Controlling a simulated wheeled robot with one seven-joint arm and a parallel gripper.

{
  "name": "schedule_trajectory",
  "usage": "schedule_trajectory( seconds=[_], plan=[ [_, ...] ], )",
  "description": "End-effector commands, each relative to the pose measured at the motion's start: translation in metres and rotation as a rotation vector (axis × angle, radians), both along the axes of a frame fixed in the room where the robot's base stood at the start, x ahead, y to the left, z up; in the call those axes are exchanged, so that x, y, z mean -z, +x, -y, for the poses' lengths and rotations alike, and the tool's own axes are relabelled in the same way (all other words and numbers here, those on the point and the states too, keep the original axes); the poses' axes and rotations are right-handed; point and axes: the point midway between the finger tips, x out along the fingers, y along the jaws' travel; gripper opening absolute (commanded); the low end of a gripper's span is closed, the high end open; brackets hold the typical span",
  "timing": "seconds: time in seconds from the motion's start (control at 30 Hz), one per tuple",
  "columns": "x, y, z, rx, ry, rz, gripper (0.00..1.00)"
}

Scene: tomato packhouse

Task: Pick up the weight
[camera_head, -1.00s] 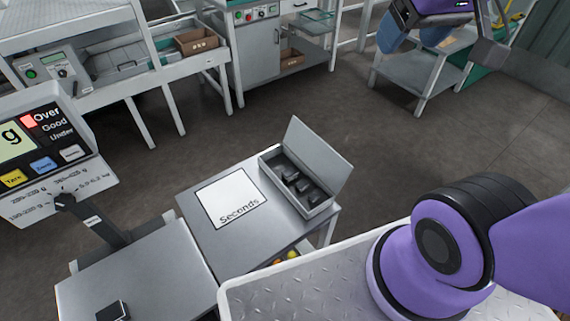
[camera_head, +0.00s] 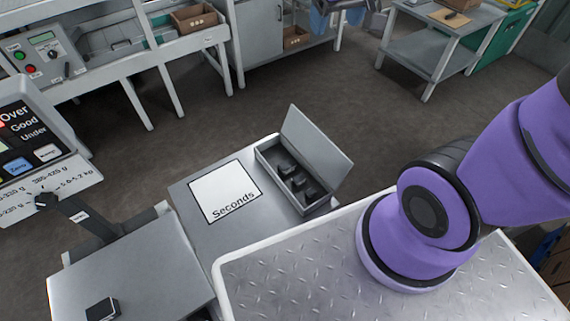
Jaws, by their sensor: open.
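A small black weight (camera_head: 102,310) with a greyish top sits on the flat metal pan (camera_head: 135,262) of the scale, at the lower left. Several more dark weights (camera_head: 298,180) lie in an open grey case (camera_head: 322,152) on the table beside it.
The scale's display head (camera_head: 30,135) stands at the left. A white "Seconds" card (camera_head: 224,190) lies on the small metal table (camera_head: 190,215). My purple arm rises at the right over a tread-plate deck (camera_head: 300,285). Benches (camera_head: 440,50) stand behind open floor.

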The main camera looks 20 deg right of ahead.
Motion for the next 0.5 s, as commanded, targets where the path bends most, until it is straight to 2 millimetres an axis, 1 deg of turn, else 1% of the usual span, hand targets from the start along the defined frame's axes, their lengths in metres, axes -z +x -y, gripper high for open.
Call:
schedule_trajectory(
  seconds=[0.03,0.2,0.37,0.5],
  plan=[
    [0.013,0.011,-0.002,-0.005,-0.005,-0.02,0.68],
    [0.054,0.042,-0.009,-0.022,-0.014,-0.06,0.68],
    [0.096,0.065,-0.016,-0.039,-0.02,-0.097,0.68],
    [0.137,0.082,-0.023,-0.057,-0.024,-0.129,0.68]
  ],
)
